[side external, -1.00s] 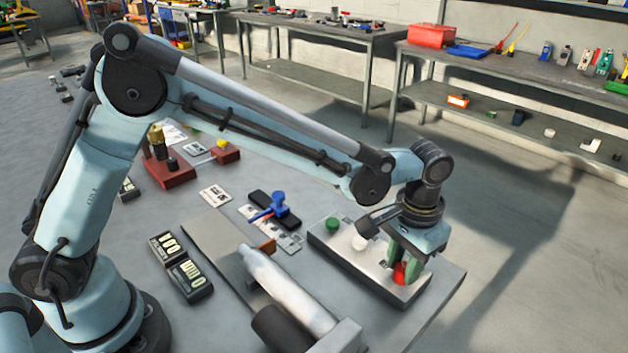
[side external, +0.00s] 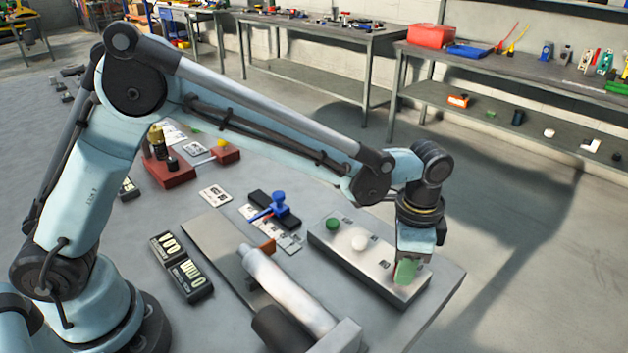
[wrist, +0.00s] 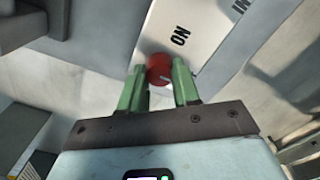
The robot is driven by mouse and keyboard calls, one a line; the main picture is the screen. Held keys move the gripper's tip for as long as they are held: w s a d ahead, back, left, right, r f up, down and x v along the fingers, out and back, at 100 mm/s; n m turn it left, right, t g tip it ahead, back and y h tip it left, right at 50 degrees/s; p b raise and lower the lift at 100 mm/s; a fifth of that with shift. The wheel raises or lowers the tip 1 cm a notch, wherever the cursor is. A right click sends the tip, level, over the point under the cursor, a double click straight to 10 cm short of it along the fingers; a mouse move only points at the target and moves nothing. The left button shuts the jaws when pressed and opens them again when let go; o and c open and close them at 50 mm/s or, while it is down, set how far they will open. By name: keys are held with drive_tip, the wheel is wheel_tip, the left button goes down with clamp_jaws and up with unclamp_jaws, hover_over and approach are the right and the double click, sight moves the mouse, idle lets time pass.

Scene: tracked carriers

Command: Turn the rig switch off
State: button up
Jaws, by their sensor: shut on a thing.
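The switch box (side external: 378,270) is a long pale metal panel at the table's right edge, with a green knob (side external: 333,224) and a white knob (side external: 359,243) on top. A red knob (wrist: 158,66) shows in the wrist view between the green fingers, near a label reading ON. It has a small pale mark. My gripper (side external: 405,271) is over the right end of the box, pointing down, shut on the red knob. The wrist view also shows my gripper (wrist: 160,75) around the knob. In the side view the red knob is hidden behind the green finger.
A white cylinder (side external: 290,285) lies left of the box. A blue-handled item (side external: 277,203) and black counters (side external: 182,268) are further left. A red block fixture (side external: 170,170) stands farther back. The floor right of the table is clear.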

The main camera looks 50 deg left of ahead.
drive_tip(key=shift+m, duration=0.3)
drive_tip(key=o, duration=1.1)
drive_tip(key=shift+c, duration=0.2)
wheel_tip(320, 180, up, 12)
drive_tip(key=shift+a+r, duration=0.1)
drive_tip(key=s+a+r+n+t, duration=0.1)
drive_tip(key=s+a+n+t, duration=0.15)
drive_tip(key=a, duration=0.45)
drive_tip(key=s+a+r+n+t, duration=0.1)
drive_tip(key=s+a+n, duration=0.1)
drive_tip(key=a+n, duration=0.35)
drive_tip(key=s+a+f+n+t, duration=0.3)
drive_tip(key=s+a+f, duration=0.1)
drive_tip(key=s+a, duration=0.3)
drive_tip(key=a, duration=0.2)
drive_tip(key=shift+s+a+f+t, duration=0.2)
drive_tip(key=shift+s+a+t, duration=0.1)
drive_tip(key=shift+a+t, duration=0.1)
